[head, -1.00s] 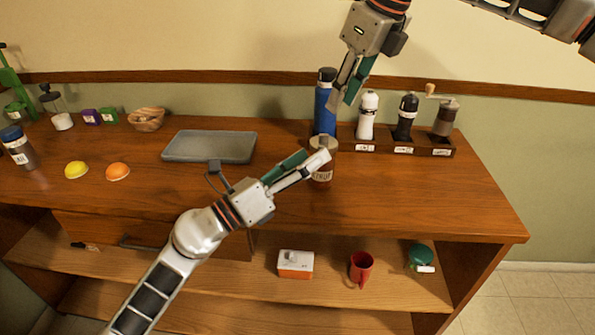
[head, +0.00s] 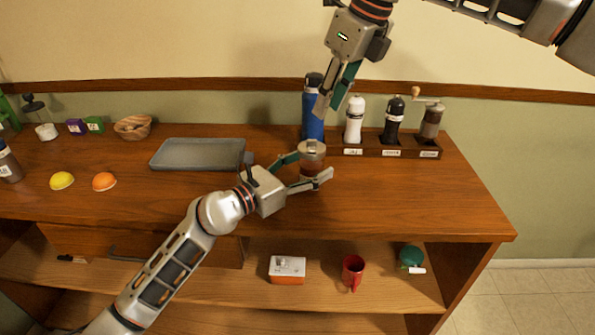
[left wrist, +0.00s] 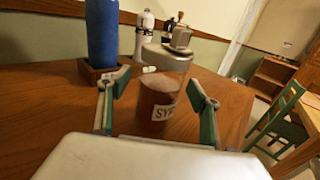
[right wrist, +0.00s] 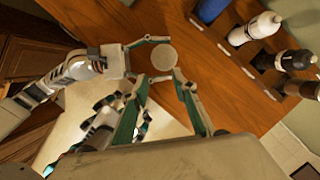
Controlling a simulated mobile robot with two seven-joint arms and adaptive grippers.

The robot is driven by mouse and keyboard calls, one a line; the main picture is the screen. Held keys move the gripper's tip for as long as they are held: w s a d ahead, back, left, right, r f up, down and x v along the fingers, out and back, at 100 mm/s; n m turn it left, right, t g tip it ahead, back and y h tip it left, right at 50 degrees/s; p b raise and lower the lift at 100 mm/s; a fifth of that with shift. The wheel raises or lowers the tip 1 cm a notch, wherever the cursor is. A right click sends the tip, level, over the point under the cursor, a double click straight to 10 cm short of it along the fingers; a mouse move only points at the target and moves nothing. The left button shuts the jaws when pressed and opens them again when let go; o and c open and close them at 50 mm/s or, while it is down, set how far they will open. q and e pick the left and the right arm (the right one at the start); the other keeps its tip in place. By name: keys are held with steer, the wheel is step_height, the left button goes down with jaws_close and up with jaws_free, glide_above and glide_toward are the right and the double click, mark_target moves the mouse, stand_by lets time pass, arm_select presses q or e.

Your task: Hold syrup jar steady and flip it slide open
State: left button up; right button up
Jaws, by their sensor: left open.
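The syrup jar (head: 313,150) stands upright on the counter, a clear jar with a grey lid, brown contents and a white label, partly read in the left wrist view (left wrist: 157,102). My left gripper (head: 313,166) is open, with one finger on each side of the jar; contact cannot be told. Its fingers also flank the jar in the left wrist view (left wrist: 158,78). My right gripper (head: 329,110) is open and empty, pointing down above and behind the jar. In the right wrist view, the round lid (right wrist: 164,56) shows just beyond its fingertips. The lid's slide state cannot be told.
A blue bottle (head: 313,118) stands close behind the jar. A rack (head: 370,151) with a white shaker, a black shaker and a grinder is right of it. A grey tray (head: 198,154) lies to the left. The counter right of the jar is clear.

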arm_select(q)
steer(key=shift+w+d, duration=0.3)
steer(key=shift+d, duration=0.05)
